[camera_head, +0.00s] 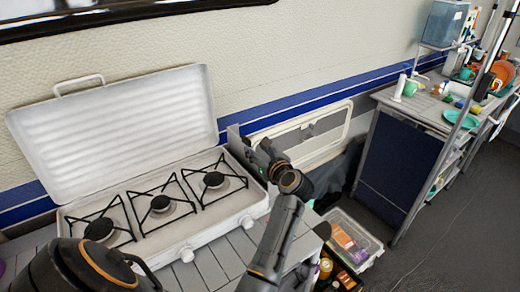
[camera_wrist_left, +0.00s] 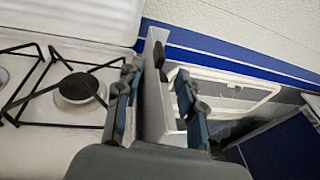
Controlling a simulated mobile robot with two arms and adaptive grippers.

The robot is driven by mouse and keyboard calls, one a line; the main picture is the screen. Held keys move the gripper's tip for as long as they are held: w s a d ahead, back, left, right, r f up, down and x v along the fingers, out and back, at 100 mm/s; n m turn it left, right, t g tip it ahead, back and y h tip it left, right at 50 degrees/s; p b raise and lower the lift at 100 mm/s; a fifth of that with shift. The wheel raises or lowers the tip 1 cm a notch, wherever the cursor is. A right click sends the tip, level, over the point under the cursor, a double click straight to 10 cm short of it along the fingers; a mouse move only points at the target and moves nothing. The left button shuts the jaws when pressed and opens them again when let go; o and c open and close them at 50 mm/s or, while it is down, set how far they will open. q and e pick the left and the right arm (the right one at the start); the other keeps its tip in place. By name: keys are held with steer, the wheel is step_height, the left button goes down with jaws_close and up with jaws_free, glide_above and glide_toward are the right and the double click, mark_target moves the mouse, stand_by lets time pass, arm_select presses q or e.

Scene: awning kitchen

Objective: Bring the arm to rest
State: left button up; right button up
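My left gripper (camera_head: 257,152) is at the right end of the white camping stove (camera_head: 190,225), by the stove's raised grey-white side panel (camera_head: 236,140). In the left wrist view, the two fingers of the left gripper (camera_wrist_left: 157,98) stand apart, with the side panel (camera_wrist_left: 155,80) upright between them. I cannot tell whether either finger touches the panel. Nothing else shows between the fingers. My right gripper is not in view.
The stove's ribbed lid (camera_head: 120,130) stands open against the wall. A clear storage box (camera_head: 350,240) and a crate of goods (camera_head: 335,272) sit below, right of the stove's table. A dish-laden counter (camera_head: 425,110) stands farther right. Grey floor (camera_head: 440,230) is open in front of it.

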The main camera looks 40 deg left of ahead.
arm_select(q)
steer(key=d+r+m+t+h, duration=0.6)
steer(key=d+r+m+t, duration=0.55)
steer(key=m, duration=0.85)
steer(key=s+d+f+m+t+h, duration=0.2)
steer(key=d+f+m+t+h, duration=0.15)
steer(key=d+m+h, duration=0.75)
steer(key=s+d+f+m+g+h, duration=0.2)
steer(key=s+d+f+m+g, duration=0.2)
steer(key=f+m, duration=0.2)
steer(key=s+d+f+m+g+h, duration=0.1)
steer(key=s+d+f+m+g, duration=0.25)
steer(key=f+m, duration=0.35)
steer(key=s+a+f+m+g+y, duration=0.3)
steer(key=s+f+g, duration=0.25)
steer(key=s, duration=0.55)
steer(key=s+a+f+m+g+y, duration=0.4)
steer(key=s+f, duration=0.3)
steer(key=s, duration=0.4)
step_height(320, 180, down, 26)
steer(key=s+g+h, duration=0.1)
steer(key=s+g, duration=0.1)
steer(key=g, duration=0.1)
steer(key=s+a+f+g, duration=0.1)
steer(key=s+a+f, duration=0.1)
steer(key=s+f, duration=1.4)
steer(key=shift+s, duration=0.25)
